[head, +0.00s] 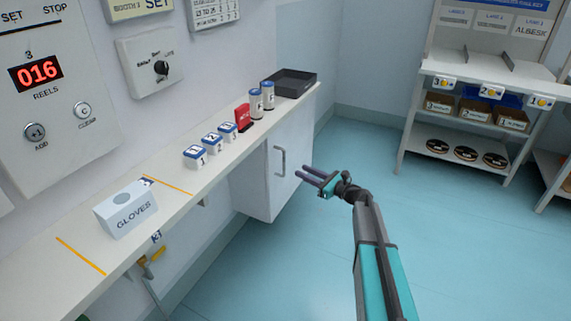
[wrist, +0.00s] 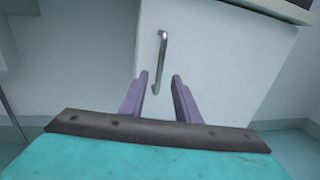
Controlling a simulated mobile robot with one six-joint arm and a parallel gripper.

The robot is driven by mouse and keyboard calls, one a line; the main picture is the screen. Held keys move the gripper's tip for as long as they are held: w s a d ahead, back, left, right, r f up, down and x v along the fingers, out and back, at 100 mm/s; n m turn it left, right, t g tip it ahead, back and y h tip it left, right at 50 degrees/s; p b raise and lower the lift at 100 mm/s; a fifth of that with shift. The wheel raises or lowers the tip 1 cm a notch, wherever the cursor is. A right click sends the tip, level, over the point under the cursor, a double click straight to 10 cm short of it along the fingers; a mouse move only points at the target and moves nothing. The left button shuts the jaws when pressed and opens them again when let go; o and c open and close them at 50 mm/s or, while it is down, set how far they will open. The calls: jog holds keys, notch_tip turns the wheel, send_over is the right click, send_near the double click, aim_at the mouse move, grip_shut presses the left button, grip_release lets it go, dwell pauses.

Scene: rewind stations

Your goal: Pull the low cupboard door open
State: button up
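The low cupboard door (head: 289,163) is a pale panel under the far end of the counter, and it looks shut. It carries an upright metal bar handle (head: 280,161). In the wrist view the door (wrist: 215,55) fills the middle, with the handle (wrist: 160,62) standing ahead between the lines of the two fingers. My gripper (head: 312,176) is to the right of the handle in the head view, its fingers pointing at the door. In the wrist view my gripper (wrist: 160,85) has its two purple fingers apart with nothing between them. The handle seems just beyond the fingertips; contact cannot be told.
The counter (head: 178,190) above holds a gloves box (head: 126,211), small numbered boxes, a red item (head: 243,118), two cylinders and a black tray (head: 290,83). A shelf rack (head: 455,145) stands at the right. The blue floor between is clear.

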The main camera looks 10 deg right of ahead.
aim_at(284, 163)
jog(key=x, duration=1.1)
